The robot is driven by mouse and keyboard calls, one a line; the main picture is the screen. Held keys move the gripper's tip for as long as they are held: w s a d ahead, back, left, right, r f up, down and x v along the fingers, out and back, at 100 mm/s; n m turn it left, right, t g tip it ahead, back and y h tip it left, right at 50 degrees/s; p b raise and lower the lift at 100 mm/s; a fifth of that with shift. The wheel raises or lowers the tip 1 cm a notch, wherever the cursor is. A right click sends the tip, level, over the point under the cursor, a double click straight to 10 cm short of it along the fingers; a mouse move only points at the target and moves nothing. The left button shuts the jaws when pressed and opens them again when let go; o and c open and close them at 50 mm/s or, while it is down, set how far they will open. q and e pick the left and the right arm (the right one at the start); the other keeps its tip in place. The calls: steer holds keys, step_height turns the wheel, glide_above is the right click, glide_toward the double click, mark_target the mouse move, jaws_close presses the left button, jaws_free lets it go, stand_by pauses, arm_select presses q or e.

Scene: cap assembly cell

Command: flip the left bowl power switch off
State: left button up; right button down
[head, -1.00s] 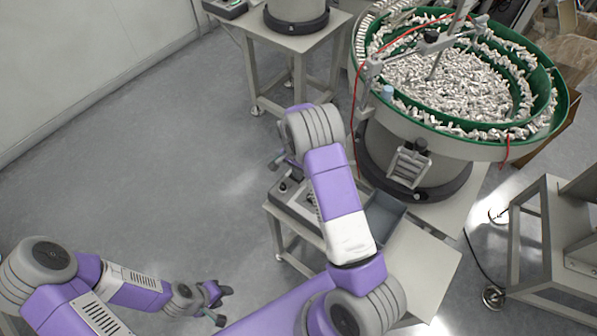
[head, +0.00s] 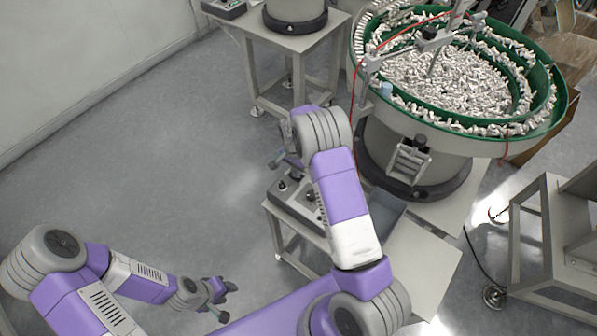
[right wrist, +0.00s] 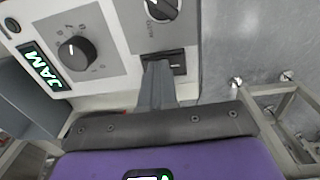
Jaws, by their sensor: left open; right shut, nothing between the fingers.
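A pale control box (head: 292,198) stands on a small table left of the green bowl. I cannot tell contact or the switch's position. In the head view, my right arm hides much of that gripper. My left gripper (head: 227,301) is open and empty, low over the floor.
The large green bowl (head: 545,122) full of small pale parts stands at the upper right. A grey bowl base (head: 296,14) stands on another table, with another control box (head: 223,8) beside it. A grey bin (head: 388,215) sits by my right arm. Floor at left is clear.

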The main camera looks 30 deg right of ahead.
steer(key=shift+w+a+f, duration=0.2)
steer(key=shift+w+a, duration=0.1)
steer(key=shift+w, duration=0.05)
step_height(320, 180, up, 8)
steer(key=p, duration=0.1)
steer(key=shift+w+p, duration=0.15)
steer(key=shift+p, duration=0.25)
